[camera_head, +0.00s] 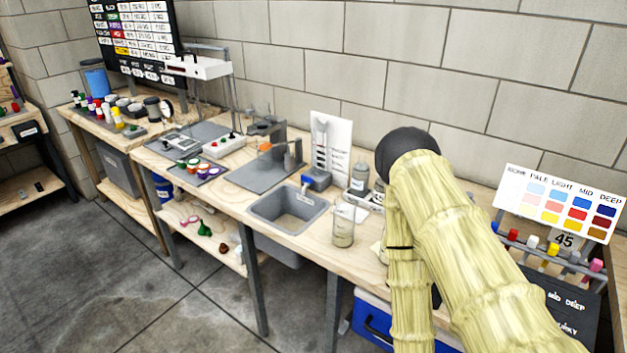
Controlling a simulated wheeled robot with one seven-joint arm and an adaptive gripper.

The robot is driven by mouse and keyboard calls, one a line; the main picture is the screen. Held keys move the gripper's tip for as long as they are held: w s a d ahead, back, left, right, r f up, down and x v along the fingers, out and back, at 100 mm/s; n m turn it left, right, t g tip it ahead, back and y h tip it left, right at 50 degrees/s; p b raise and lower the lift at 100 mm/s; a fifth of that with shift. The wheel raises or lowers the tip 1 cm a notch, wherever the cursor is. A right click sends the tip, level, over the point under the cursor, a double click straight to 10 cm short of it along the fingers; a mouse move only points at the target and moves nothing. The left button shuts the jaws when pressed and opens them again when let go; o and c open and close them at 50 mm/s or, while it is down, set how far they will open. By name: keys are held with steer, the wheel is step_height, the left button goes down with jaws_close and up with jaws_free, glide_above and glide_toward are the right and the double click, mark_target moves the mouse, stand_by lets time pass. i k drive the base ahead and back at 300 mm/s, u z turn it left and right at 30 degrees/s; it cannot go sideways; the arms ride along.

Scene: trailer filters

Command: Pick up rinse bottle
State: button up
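A small grey bottle (360,178) with a pale label and narrow top stands upright on the workbench, behind the sink and just left of my arm. It looks like the rinse bottle, but its label is too small to read. Part of a second bottle or container beside it is covered by my arm. A clear jar (343,226) with tan contents stands at the bench's front edge, right of the sink. My yellowish arm fills the right side, bent at a dark joint. My gripper does not show.
A grey sink (289,210) is set into the wooden workbench (235,193). A white card (331,143) stands behind it. A color chart (565,203) and several colored vials are at the right. A blue cooler (371,322) sits below the bench. Open floor lies front left.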

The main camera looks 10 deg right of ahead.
mark_target(361, 170)
steer(key=u, duration=1.3)
steer(key=i, duration=3.6)
steer(key=z, duration=4.5)
